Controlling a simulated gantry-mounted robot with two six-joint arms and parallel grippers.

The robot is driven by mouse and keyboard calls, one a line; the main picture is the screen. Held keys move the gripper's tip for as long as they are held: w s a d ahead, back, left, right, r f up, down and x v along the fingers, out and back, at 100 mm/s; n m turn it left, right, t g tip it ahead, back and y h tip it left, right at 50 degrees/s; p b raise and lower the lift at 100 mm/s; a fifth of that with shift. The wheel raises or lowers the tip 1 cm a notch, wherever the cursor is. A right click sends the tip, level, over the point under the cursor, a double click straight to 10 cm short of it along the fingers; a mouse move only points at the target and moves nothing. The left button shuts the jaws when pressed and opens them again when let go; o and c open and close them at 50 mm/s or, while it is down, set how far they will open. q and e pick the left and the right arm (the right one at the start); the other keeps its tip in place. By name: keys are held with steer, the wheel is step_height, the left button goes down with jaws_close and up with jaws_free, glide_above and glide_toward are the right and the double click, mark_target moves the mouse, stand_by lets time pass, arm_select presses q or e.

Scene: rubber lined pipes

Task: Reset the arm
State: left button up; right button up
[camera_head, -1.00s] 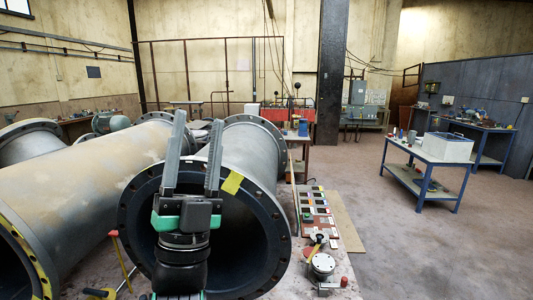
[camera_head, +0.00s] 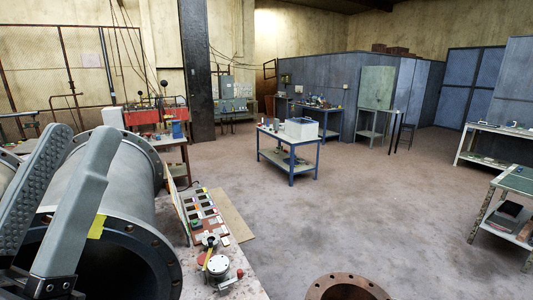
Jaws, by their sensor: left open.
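My left gripper (camera_head: 75,185) is at the lower left of the head view, its two long grey fingers pointing up and spread apart with nothing between them. Its base is cut off by the bottom edge. It shows in front of a large grey flanged pipe (camera_head: 120,190), whose dark lined opening and bolt-holed rim are partly hidden by the fingers. A yellow tape mark (camera_head: 97,227) is on the rim. My right gripper is not in view.
Right of the pipe, a bench holds a strip of coloured parts (camera_head: 205,212) and a round metal fitting (camera_head: 218,265). A rusty flange (camera_head: 346,287) stands at the bottom. A blue trolley with a white box (camera_head: 301,127) stands mid-room. Open floor lies between.

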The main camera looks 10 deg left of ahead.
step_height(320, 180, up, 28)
steer(key=p, duration=2.4)
